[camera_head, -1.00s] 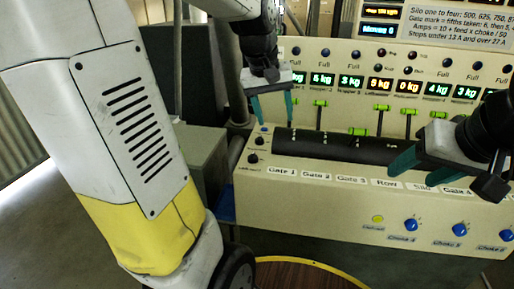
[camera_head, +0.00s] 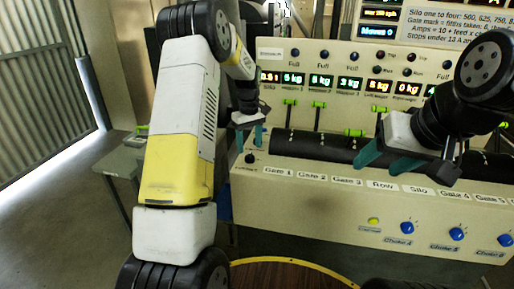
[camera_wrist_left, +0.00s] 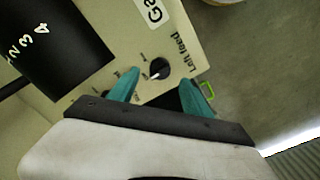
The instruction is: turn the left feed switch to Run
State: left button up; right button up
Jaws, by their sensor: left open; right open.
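The left feed switch is a small black round knob (camera_wrist_left: 159,68) with a white pointer mark, beside the printed "Left feed" label in the left wrist view. Its pointer leans toward the lower left of that picture; the small position labels are unreadable. In the head view the knob (camera_head: 250,158) is at the left end of the cream console. My left gripper (camera_head: 248,138) is open just above it; in the wrist view its teal fingertips (camera_wrist_left: 160,82) lie either side of the knob's near edge. Contact cannot be told. My right gripper (camera_head: 387,160) is open and empty over the console.
A black roller (camera_head: 315,146) runs along the console behind the Gate labels. Green-topped levers (camera_head: 318,105) and lit displays stand behind it. Blue choke knobs (camera_head: 407,228) and a yellow button (camera_head: 373,221) are on the front.

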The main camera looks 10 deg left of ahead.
aim_at(250, 154)
pick_arm(q)
jog(key=shift+f, duration=2.25)
grip_shut()
jog(key=shift+m, duration=0.4)
jog(key=m, duration=0.5)
jog(key=shift+m, duration=0.3)
jog(key=m, duration=0.5)
jog(key=shift+m, duration=0.4)
